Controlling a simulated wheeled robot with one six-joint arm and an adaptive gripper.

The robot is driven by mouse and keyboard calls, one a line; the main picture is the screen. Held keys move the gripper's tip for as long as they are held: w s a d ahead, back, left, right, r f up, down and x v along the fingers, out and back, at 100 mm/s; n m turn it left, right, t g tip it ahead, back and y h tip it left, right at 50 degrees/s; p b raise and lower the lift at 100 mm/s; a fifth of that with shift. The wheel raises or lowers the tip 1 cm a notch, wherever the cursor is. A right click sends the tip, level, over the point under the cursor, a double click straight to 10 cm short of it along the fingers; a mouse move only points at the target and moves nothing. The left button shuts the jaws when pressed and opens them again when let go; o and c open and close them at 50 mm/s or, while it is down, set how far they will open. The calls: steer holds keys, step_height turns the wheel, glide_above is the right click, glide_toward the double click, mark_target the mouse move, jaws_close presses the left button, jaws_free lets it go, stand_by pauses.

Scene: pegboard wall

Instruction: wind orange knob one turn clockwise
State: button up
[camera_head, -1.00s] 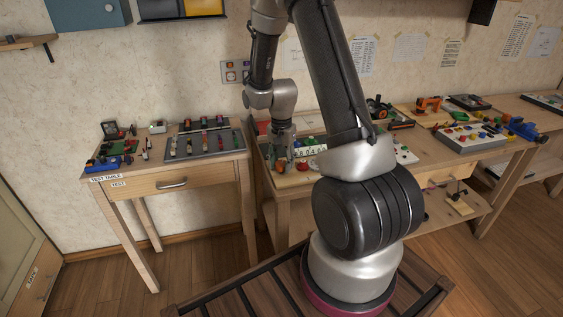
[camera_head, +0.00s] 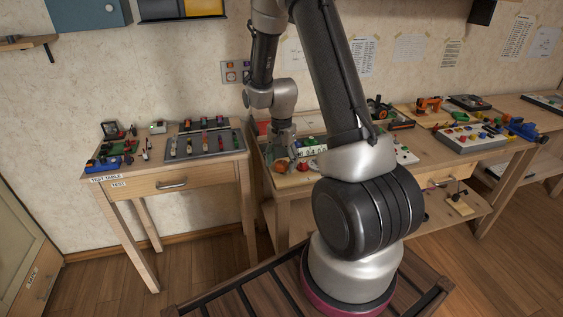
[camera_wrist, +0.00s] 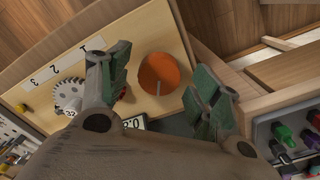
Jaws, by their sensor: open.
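The orange knob (camera_wrist: 159,72) is round, with a pale line near its lower edge in the wrist view. It is on a light wooden board (camera_wrist: 140,33). In the head view the orange knob (camera_head: 281,166) shows just below my gripper (camera_head: 282,146). In the wrist view my gripper (camera_wrist: 163,90) is open, with one green-padded finger on each side of the knob. Gaps show between the knob and both fingers, so it is not gripped. The knob's lower surroundings are partly hidden by my gripper.
Beside the knob are a white toothed dial (camera_wrist: 70,93), a small display (camera_wrist: 134,122) and a yellow piece (camera_wrist: 21,108). A panel of coloured knobs (camera_wrist: 288,140) lies at the right. In the head view a test table (camera_head: 140,179) stands to the left.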

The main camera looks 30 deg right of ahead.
mark_target(282, 164)
step_height(282, 164, up, 12)
stand_by(0.4)
steer(key=shift+f, duration=0.15)
